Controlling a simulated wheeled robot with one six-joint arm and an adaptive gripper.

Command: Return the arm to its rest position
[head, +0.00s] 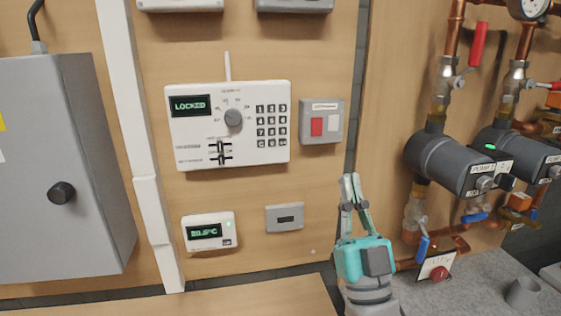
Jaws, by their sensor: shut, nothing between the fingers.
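My gripper (351,186) shows in the head view, right of centre near the bottom. It is teal and grey, points upward, and its fingers are together with nothing between them. It is in front of the wooden wall, below the grey box with a red and a white button (321,122) and to the right of a small grey plate (285,217). My lower arm is cut off by the bottom edge of the picture.
A white control panel (185,137) reads "LOCKED". A small thermostat (208,232) is below it. A grey cabinet (55,235) stands left. Pumps (440,160) and copper pipes with valves are close on the right. A grey cup (522,292) stands on the grey surface at lower right.

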